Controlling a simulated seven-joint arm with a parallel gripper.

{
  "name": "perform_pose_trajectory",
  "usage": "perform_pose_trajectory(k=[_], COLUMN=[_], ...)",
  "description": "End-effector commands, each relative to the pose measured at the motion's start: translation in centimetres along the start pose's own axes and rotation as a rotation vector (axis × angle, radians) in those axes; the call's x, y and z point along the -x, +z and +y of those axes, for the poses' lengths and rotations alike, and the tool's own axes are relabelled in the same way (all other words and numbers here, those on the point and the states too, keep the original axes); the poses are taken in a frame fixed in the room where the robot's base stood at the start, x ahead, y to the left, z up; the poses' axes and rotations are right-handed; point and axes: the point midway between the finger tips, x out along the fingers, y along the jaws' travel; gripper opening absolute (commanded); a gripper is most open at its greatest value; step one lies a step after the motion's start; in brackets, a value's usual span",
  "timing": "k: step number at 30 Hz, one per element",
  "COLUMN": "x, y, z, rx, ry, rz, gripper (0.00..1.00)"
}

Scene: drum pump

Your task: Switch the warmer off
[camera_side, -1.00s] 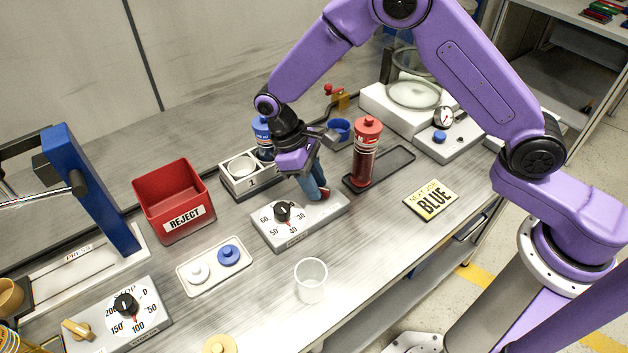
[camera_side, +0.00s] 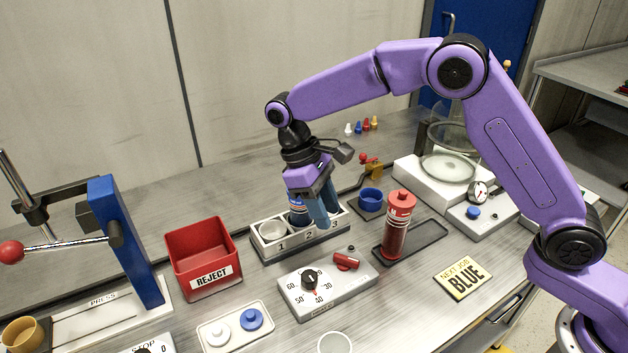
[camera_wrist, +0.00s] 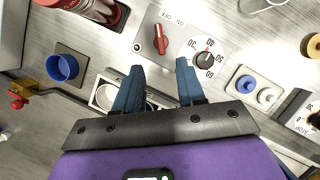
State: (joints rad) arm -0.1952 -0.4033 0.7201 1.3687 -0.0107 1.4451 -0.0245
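The warmer (camera_side: 318,298) is a light grey box with a black dial knob and a temperature scale. Its red switch (camera_side: 347,262) lies at the back right of the top. In the wrist view the red switch (camera_wrist: 160,40) sits beside small ON and OFF marks, beyond my fingertips. I cannot tell surely which mark it points to. My gripper (camera_side: 322,222) is above the numbered rack, behind the warmer and clear of the switch. In the wrist view my gripper (camera_wrist: 160,68) has its two blue fingers apart with nothing between them.
A red cylinder (camera_side: 397,225) stands on a dark tray to the right. A red reject bin (camera_side: 203,258) stands left. A blue cup (camera_side: 371,197) is behind.

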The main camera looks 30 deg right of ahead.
Motion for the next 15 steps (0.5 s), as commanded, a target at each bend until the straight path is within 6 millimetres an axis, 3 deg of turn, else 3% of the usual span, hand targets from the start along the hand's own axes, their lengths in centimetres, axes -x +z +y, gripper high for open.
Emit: perform_pose_trajectory(k=[6,15], x=[3.8,6.0], y=[-0.1,0.0], z=[-0.1,0.0], rx=[0.002,0.002], ry=[0.001,0.001], rz=[0.003,0.001], gripper=[0.39,0.39])
